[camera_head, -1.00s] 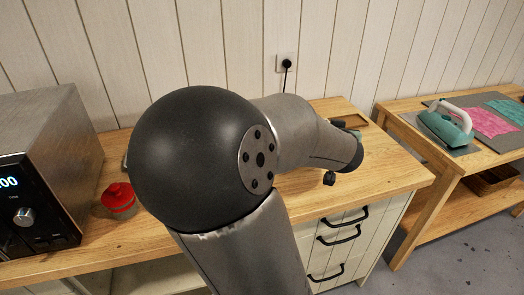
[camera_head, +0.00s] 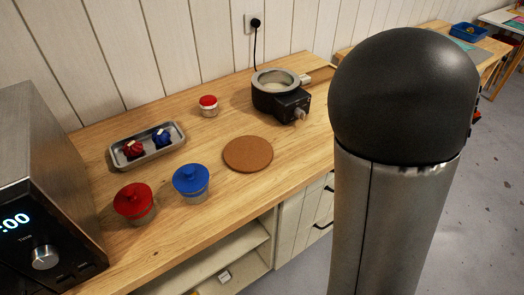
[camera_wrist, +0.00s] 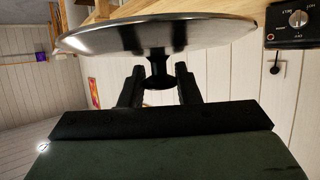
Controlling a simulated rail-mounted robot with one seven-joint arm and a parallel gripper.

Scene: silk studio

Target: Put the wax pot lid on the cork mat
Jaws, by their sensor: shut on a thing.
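The wax pot lid (camera_wrist: 105,40) is a shiny metal disc with a dark knob. In the wrist view, my gripper (camera_wrist: 158,80) is shut on the knob, and the lid spans the upper picture. The cork mat (camera_head: 248,154) is a round brown disc lying bare on the wooden worktop in the head view. The wax pot (camera_head: 262,96) stands open behind it to the right, with pale wax inside. Its control box (camera_wrist: 290,35) shows at the upper right of the wrist view. My gripper and the lid do not show in the head view.
A small red-topped jar (camera_head: 208,105) stands at the back. Worktop around the mat is clear.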

